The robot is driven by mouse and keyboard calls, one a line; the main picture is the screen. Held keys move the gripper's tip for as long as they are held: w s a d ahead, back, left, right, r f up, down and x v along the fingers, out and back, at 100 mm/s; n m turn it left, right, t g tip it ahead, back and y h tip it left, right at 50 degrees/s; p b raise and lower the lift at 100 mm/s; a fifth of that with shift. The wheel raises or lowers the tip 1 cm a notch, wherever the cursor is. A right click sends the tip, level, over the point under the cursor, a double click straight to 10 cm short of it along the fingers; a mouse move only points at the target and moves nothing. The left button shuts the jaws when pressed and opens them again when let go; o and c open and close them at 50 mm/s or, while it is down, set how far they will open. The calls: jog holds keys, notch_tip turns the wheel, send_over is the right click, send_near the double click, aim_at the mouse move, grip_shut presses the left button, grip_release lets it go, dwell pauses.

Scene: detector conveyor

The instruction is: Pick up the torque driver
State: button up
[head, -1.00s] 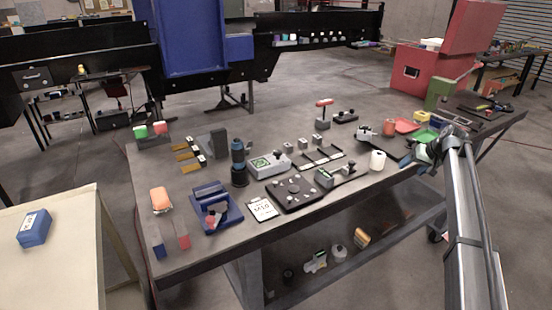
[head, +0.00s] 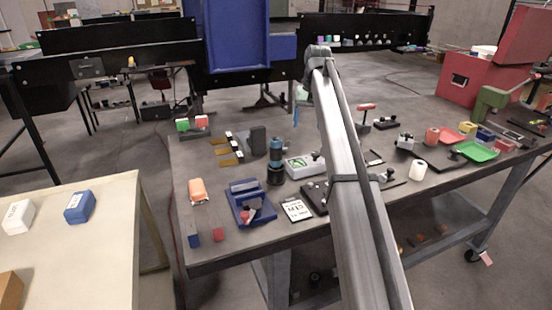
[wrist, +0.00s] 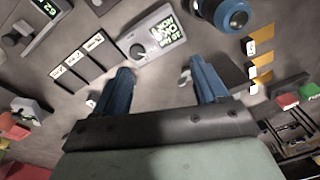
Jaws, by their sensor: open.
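A tool with a red T-shaped handle (head: 366,106), which looks like the torque driver, stands upright on the workbench (head: 232,251) just right of my arm in the head view. I cannot make it out in the wrist view. My gripper (wrist: 163,86) is open, its two blue fingers apart and holding nothing, above the bench. In the head view my gripper (head: 296,112) is partly hidden behind my arm, to the left of the red-handled tool and apart from it.
A grey meter with a green display (wrist: 155,38) lies beyond the fingertips. A blue-and-black cylinder (head: 275,160) stands near it; it also shows in the wrist view (wrist: 228,14). A blue tray (head: 243,213) and an orange block (head: 198,190) lie at the left. My arm hides the bench middle.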

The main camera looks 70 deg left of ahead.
notch_tip(320, 180, up, 3)
jog(key=h, duration=0.1)
send_over(277, 139)
jog(key=shift+d+f, duration=0.1)
notch_tip(277, 139, down, 9)
jog(key=shift+r, duration=0.2)
jog(key=shift+s+d+f, duration=0.1)
jog(key=shift+s+f, duration=0.05)
jog(key=shift+f, duration=1.15)
jog(key=shift+s+f, duration=0.1)
jog(key=shift+f, duration=1.15)
jog(key=shift+c, duration=0.2)
grip_shut()
